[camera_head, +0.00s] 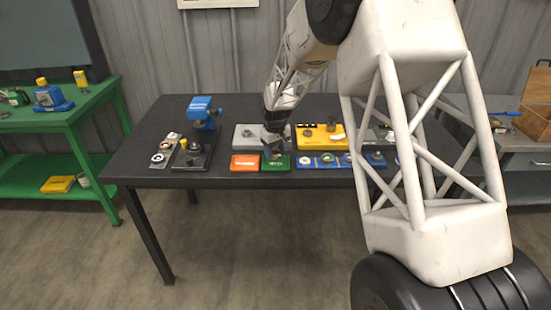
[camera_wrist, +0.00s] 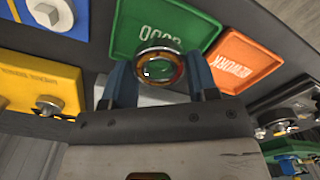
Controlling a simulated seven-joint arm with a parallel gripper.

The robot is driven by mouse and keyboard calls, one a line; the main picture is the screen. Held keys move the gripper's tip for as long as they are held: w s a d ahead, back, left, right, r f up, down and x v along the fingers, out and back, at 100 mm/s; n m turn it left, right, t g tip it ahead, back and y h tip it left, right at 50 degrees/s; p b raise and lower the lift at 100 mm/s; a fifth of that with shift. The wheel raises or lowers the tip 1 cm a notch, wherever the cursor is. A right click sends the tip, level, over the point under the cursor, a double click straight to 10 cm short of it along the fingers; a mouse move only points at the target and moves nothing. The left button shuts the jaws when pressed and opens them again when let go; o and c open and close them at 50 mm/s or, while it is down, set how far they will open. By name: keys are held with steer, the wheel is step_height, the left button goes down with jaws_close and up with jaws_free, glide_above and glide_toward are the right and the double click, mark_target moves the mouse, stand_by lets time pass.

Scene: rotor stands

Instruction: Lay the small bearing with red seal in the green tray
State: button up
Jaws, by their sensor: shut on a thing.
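My gripper (camera_wrist: 160,75) is shut on a small ring-shaped bearing (camera_wrist: 141,68) with a metal rim and a reddish-orange band; green shows through its middle. In the wrist view the bearing overlaps the near edge of the green tray (camera_wrist: 127,35), marked GOOD. I cannot tell whether it touches the tray. In the head view my gripper (camera_head: 272,148) points down at the far side of the green tray (camera_head: 284,166), and the bearing is too small to make out there.
An orange tray (camera_head: 244,163), marked REWORK, adjoins the green one on the left. A blue tray (camera_head: 310,166) with round parts lies to the right. Behind are a grey block (camera_head: 245,140) and a yellow block (camera_head: 312,142). A blue device (camera_head: 202,112) stands at left.

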mark_target(275, 163)
steer(key=shift+f, duration=1.65)
steer(key=shift+f, duration=0.15)
steer(key=o, duration=0.8)
steer(key=shift+c, duration=0.2)
step_height(275, 163, up, 12)
steer(key=shift+r, duration=0.2)
steer(key=shift+s, duration=0.1)
